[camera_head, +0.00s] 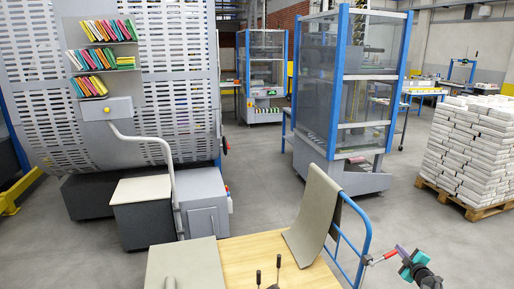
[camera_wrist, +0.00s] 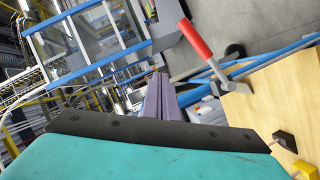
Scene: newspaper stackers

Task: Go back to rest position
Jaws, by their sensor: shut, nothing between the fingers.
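My gripper (camera_head: 401,251) is at the lower right of the head view, with a teal body and purple fingers. In the wrist view its purple fingers (camera_wrist: 160,97) are together with nothing between them.
A wooden tabletop (camera_head: 255,252) with a blue rail (camera_head: 367,226) stands in front, carrying grey sheets (camera_head: 312,213) and black-tipped levers. A large grey machine (camera_head: 185,75) is at left, a blue-framed cabinet (camera_head: 342,100) behind. A pallet stack (camera_head: 475,150) is at right. Grey floor lies between.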

